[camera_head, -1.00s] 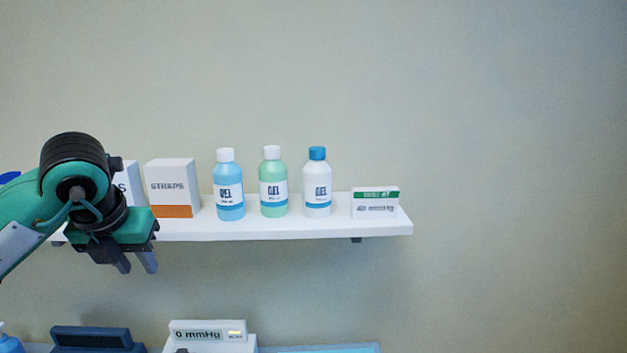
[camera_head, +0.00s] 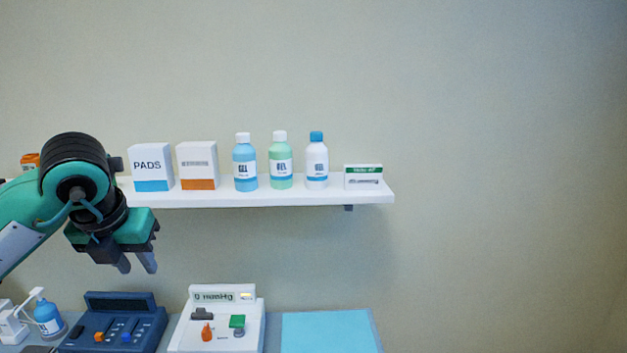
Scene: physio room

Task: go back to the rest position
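My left gripper (camera_head: 138,263) hangs in front of the left end of the wall shelf, with its two fingers pointing down. The fingertips are a little apart with nothing between them, above the dark blue device (camera_head: 140,302) in the picture. My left arm (camera_head: 25,215) comes in from the left edge. My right gripper is not in view.
A white wall shelf (camera_head: 300,198) holds a PADS box (camera_head: 150,165), another box, several gel bottles (camera_head: 281,165) and a small green-white box (camera_head: 363,177). Below, a table bears a white mmHg device (camera_head: 245,325), a light blue mat (camera_head: 330,332) and a blue pump bottle (camera_head: 47,316).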

